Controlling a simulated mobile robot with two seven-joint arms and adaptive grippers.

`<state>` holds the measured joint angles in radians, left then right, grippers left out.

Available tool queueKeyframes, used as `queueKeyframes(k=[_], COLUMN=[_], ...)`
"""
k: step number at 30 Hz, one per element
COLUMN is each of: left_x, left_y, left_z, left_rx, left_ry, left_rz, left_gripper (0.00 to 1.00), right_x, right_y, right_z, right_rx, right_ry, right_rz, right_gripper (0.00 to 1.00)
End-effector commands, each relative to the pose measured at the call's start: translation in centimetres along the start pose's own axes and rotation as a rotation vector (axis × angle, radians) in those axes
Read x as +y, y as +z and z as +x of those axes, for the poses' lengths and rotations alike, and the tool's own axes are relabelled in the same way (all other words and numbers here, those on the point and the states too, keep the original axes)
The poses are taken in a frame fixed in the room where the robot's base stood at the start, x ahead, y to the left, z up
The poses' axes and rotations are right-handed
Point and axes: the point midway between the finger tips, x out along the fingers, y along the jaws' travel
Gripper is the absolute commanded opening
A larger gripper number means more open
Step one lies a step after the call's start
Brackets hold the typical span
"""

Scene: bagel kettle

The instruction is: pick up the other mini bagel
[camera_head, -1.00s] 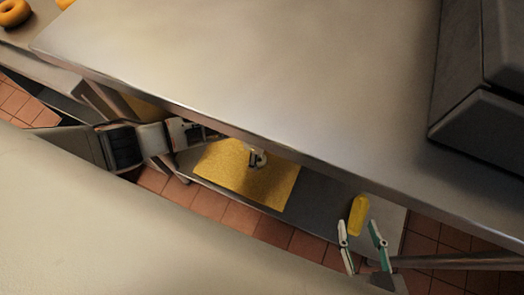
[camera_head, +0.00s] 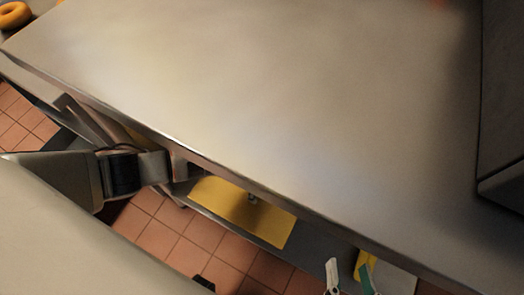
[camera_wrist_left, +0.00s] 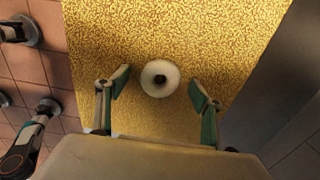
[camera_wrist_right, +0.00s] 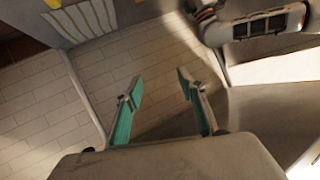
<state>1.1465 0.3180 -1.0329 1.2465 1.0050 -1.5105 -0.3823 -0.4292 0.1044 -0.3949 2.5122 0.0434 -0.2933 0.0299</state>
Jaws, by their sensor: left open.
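A pale ring-shaped mini bagel (camera_wrist_left: 160,78) lies on a yellow speckled board (camera_wrist_left: 165,30) in the left wrist view. My left gripper (camera_wrist_left: 160,88) is open, with one finger on each side of the bagel and a gap to both. In the head view the tabletop edge hides most of my left gripper; the yellow board (camera_head: 235,208) shows below that edge. My right gripper (camera_head: 350,265) is open at the bottom of the head view. It is also open and empty in the right wrist view (camera_wrist_right: 157,84).
A golden-brown bagel (camera_head: 14,14) sits at the far upper left. The large steel table (camera_head: 250,100) is mostly bare, and its front edge overhangs the board. A dark box-like unit (camera_head: 503,120) stands at the right. A yellow object (camera_head: 362,262) shows behind my right gripper.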

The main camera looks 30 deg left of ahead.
Motion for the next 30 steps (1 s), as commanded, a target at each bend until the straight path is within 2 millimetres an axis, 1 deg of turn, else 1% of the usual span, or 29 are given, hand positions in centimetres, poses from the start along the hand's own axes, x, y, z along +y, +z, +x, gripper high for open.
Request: queueKeyframes(k=[2,3,4,7,8,16,20,23,26,27,28,30], left_x=[-0.1,-0.1,-0.1,-0.1,-0.1,-0.1,-0.2,-0.4,-0.6,-0.8,-0.9,-1.1], left_y=[0.0,0.0,0.0,0.0,0.0,0.0,0.0,0.0,0.0,0.0,0.0,0.0], left_z=[-0.2,-0.2,-0.2,-0.2,-0.2,-0.1,-0.6,-1.6,-3.2,-4.0,-4.7,-6.5], left_rx=[0.000,0.000,0.001,0.001,0.001,0.001,0.001,0.001,0.001,0.000,0.000,0.001], left_ry=[-0.003,-0.003,-0.003,-0.002,-0.002,-0.001,-0.004,-0.008,-0.013,-0.016,-0.018,-0.022], left_rz=[0.000,0.000,0.000,0.000,0.000,0.000,0.000,-0.001,-0.001,-0.001,-0.001,-0.001], left_gripper=[0.67,0.62,0.54,0.28,0.26,0.26,0.26,0.26,0.26,0.26,0.26,0.26], right_x=[0.0,0.0,0.0,0.0,0.1,0.3,0.3,0.6,1.3,2.2,2.7,3.0], right_y=[-0.1,-0.1,-0.1,-0.1,-0.1,0.1,-0.2,-0.8,-1.6,-1.6,-1.7,-1.1], right_z=[0.0,0.0,0.0,0.0,0.0,-0.1,-0.1,-0.1,-0.3,-0.6,-0.7,-0.9], right_rx=[0.002,0.002,0.001,0.000,0.000,-0.004,-0.001,0.004,0.001,-0.012,-0.018,-0.038], right_ry=[0.000,0.000,0.000,0.001,0.001,0.005,0.006,0.012,0.023,0.035,0.042,0.049], right_rz=[-0.001,-0.002,-0.002,-0.004,-0.004,-0.009,-0.022,-0.056,-0.123,-0.178,-0.205,-0.224], right_gripper=[0.40,0.40,0.40,0.40,0.40,0.40,0.40,0.40,0.40,0.40,0.40,0.40])
